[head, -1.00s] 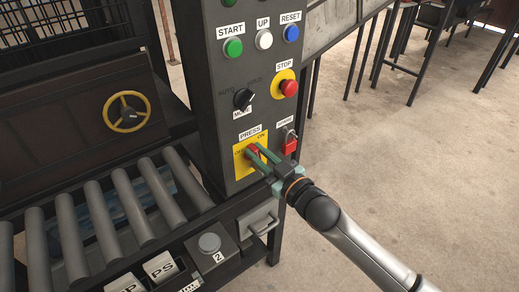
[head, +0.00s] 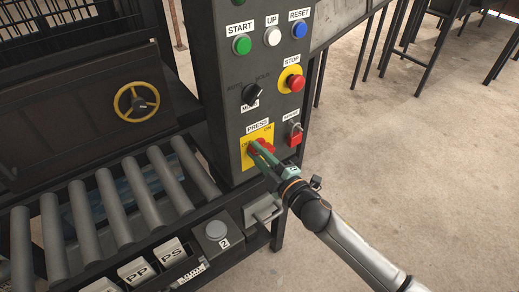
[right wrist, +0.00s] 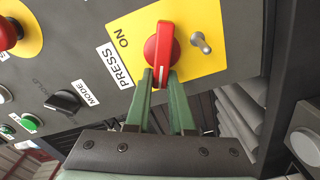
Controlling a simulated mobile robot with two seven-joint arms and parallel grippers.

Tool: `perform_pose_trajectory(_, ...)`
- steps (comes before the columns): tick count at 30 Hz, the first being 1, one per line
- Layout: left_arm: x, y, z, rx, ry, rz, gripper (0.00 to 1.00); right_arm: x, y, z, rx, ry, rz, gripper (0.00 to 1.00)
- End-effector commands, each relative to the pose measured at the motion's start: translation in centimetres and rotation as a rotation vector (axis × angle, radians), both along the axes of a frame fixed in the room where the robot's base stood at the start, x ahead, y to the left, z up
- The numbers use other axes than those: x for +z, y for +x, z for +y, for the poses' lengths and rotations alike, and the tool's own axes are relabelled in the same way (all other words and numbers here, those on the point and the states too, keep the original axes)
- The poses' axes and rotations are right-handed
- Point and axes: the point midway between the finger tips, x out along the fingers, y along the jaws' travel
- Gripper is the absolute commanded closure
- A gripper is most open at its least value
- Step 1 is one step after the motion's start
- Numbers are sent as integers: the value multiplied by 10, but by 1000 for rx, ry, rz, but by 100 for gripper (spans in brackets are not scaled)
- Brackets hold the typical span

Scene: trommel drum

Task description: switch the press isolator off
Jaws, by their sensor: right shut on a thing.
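The press isolator is a red rotary handle (right wrist: 164,52) on a yellow plate (right wrist: 210,22) under the PRESS label (head: 257,126). In the head view its red handle (head: 264,147) lies roughly sideways, partly behind my fingers. My right gripper (head: 260,150) is shut on the handle; in the right wrist view its two green fingers (right wrist: 163,82) flank the handle's white-marked end. That end points toward the panel's left side, not at the ON label (right wrist: 122,38). The OFF label (head: 245,147) is partly hidden by the fingers. My left gripper is out of view.
Above are the MODE knob (head: 251,95) and red STOP button (head: 295,82). A roller conveyor (head: 120,205) lies left.

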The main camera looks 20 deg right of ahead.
Motion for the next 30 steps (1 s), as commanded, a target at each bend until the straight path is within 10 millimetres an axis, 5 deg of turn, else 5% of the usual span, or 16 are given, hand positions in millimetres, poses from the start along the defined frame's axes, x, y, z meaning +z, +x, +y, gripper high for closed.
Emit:
perform_pose_trajectory(15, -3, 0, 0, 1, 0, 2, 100, -10, -1, 3, 2, -348, -129, 100)
perform_pose_trajectory(30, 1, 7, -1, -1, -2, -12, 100, -12, -1, 3, 2, -432, -158, 100)
